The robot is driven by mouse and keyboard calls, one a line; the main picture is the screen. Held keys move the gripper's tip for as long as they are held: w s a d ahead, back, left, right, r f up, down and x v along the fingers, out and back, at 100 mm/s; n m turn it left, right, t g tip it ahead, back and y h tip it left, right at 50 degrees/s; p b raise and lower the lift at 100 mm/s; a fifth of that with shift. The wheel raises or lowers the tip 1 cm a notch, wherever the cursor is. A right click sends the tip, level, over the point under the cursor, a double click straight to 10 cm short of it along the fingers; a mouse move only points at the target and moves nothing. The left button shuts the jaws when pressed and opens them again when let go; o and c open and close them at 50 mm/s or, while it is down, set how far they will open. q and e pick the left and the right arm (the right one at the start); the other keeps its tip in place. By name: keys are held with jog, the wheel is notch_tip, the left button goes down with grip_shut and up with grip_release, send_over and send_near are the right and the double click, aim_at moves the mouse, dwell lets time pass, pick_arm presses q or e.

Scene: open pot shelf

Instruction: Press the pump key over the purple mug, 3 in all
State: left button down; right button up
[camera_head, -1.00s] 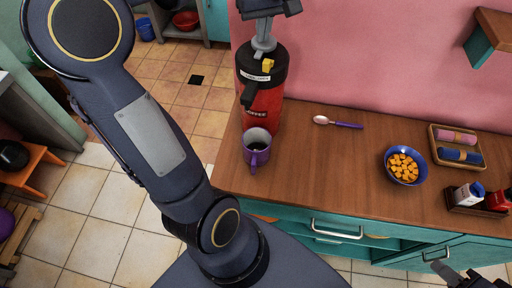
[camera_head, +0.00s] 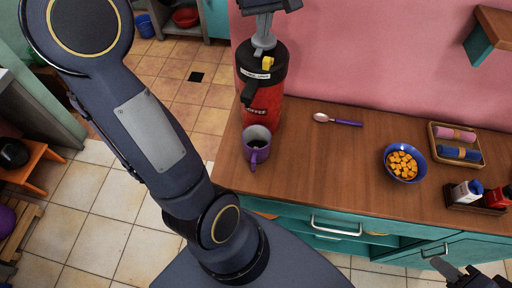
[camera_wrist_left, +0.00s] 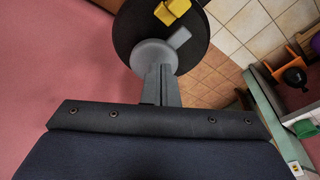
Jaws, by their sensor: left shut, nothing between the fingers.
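The red coffee dispenser (camera_head: 263,103) with a black lid stands at the left end of the counter. Its round grey pump key (camera_wrist_left: 152,54) sits on the lid in the left wrist view. My left gripper (camera_head: 264,38) is shut and empty, with its fingertips right over the key; I cannot tell if they touch it. The purple mug (camera_head: 258,157) stands upright below the spout (camera_head: 247,96), with something dark inside. My right gripper (camera_head: 452,269) is partly in view at the bottom right, away from the dispenser; its jaw state is unclear.
A spoon (camera_head: 346,123) with a purple handle, a blue bowl (camera_head: 392,174) of orange cubes, a tray (camera_head: 434,143) of rolled cloths and a small caddy (camera_head: 477,207) with containers stand to the right. The counter's middle (camera_head: 318,165) is clear.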

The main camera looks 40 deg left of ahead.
pick_arm(q)
jog(key=shift+f+b, duration=0.75)
jog(key=shift+f, duration=0.4)
jog(key=shift+r+p, duration=1.3)
jog(key=shift+r, duration=0.1)
jog(key=shift+f, duration=0.2)
